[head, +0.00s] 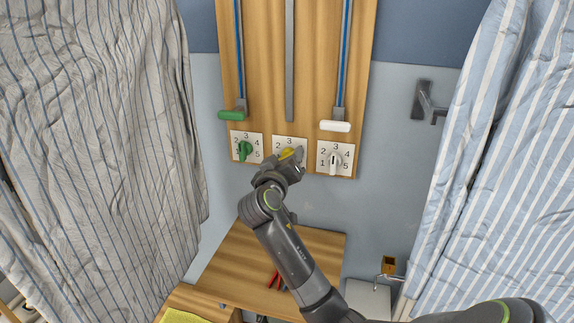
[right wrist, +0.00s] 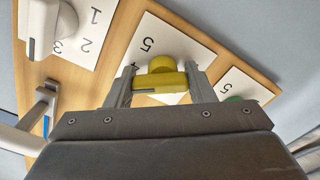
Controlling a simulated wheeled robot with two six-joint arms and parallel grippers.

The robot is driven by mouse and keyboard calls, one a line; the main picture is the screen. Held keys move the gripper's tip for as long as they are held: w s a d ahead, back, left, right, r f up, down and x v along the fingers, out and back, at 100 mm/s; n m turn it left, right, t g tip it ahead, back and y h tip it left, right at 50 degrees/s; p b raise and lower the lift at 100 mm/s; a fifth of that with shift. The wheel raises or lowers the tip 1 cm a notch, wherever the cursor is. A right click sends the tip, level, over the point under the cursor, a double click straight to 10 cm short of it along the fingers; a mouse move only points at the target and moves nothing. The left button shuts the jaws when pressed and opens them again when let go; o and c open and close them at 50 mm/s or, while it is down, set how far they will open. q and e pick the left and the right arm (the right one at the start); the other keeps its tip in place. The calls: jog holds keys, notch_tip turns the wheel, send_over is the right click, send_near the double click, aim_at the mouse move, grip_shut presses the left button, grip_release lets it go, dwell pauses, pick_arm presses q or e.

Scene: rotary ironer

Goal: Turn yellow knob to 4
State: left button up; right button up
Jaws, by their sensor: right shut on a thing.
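The yellow knob (head: 287,154) is on the middle white dial plate (head: 278,143) of the wooden panel, partly hidden by my right gripper (head: 293,158) in the head view. In the right wrist view, the right gripper (right wrist: 161,84) has one finger on each side of the yellow knob (right wrist: 162,76) and is shut on it. The knob's dark line lies toward the left of that view, on the side where the 4 shows. A 5 shows above it. I cannot tell exactly which number it points to. My left gripper is not in view.
A green knob (head: 244,149) is left of the yellow one and a white knob (head: 335,161) right. Green (head: 233,114) and white (head: 335,126) slider handles sit above. Striped cloths hang at both sides. A wooden table (head: 245,262) stands below.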

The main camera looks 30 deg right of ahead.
jog(key=shift+r+m, duration=0.15)
jog(key=shift+m, duration=0.35)
jog(key=o, duration=1)
jog(key=shift+w, duration=0.1)
jog(key=shift+f, duration=0.2)
